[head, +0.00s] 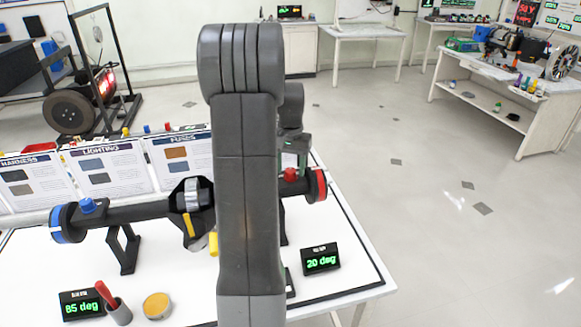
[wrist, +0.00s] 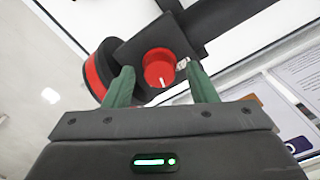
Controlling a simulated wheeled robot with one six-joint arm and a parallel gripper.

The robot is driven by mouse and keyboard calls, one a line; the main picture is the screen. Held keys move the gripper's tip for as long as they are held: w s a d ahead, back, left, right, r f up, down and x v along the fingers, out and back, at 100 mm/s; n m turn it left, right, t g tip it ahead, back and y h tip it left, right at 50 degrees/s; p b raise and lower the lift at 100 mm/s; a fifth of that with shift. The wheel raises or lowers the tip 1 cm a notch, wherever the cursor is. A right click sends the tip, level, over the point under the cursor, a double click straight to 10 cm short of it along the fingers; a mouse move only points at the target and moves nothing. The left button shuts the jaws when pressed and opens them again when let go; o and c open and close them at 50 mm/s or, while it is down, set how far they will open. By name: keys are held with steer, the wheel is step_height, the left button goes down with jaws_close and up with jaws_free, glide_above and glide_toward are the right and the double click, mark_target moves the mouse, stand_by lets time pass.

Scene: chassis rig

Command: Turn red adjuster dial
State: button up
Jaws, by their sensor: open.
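The red adjuster dial (wrist: 158,67) is a small round knob with a white mark, on a black block at the end of the dark bar. In the head view the red dial (head: 290,174) sits on top of the bar's right end, beside a red-banded wheel (head: 318,184). My gripper (wrist: 160,88) has two green fingers, one on each side of the dial in the wrist view. The fingers are apart, and I cannot tell whether they touch it. In the head view my arm hides the bar's middle and most of my gripper.
A blue dial (head: 87,205) sits at the bar's left end. Displays read 85 deg (head: 82,304) and 20 deg (head: 320,259). A grey cup with a red-handled tool (head: 117,308) and a yellow-topped round tin (head: 157,306) stand at the front. Information panels (head: 105,166) line the table's back.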

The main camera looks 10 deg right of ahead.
steer(key=shift+f, duration=0.35)
steer(key=c, duration=1)
